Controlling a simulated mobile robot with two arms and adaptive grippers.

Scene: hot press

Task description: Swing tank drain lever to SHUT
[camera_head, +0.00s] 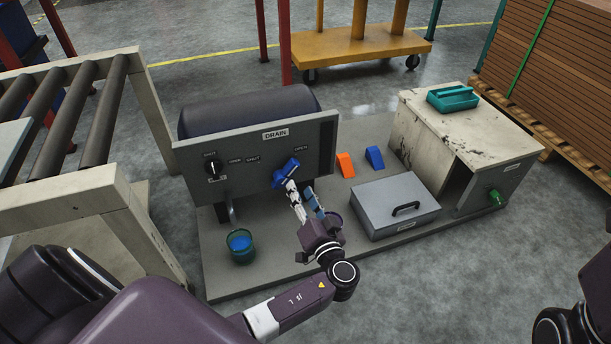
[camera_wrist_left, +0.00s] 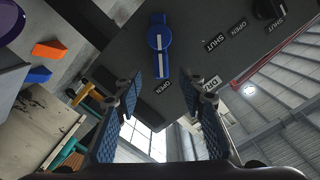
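A blue drain lever (camera_head: 286,175) sits on the right part of the grey panel (camera_head: 323,160), its upper end toward the OPEN label (camera_head: 301,148). A SHUT label (camera_head: 253,160) is to its left. My left gripper (camera_head: 302,190) is just in front of the lever and slightly below it. In the left wrist view the fingers (camera_wrist_left: 161,90) are spread with nothing between them, and the blue lever (camera_wrist_left: 158,38) shows beyond the tips. Whether a finger touches it I cannot tell. My right gripper is not in view; only part of that arm shows.
A black knob (camera_head: 212,166) is on the panel's left. Below stands a green cup (camera_head: 241,246) with blue contents. A grey box (camera_head: 395,204), orange block (camera_head: 345,165), blue block (camera_head: 375,157) and worn cabinet (camera_head: 450,140) stand to the right. A roller conveyor (camera_head: 75,110) is left.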

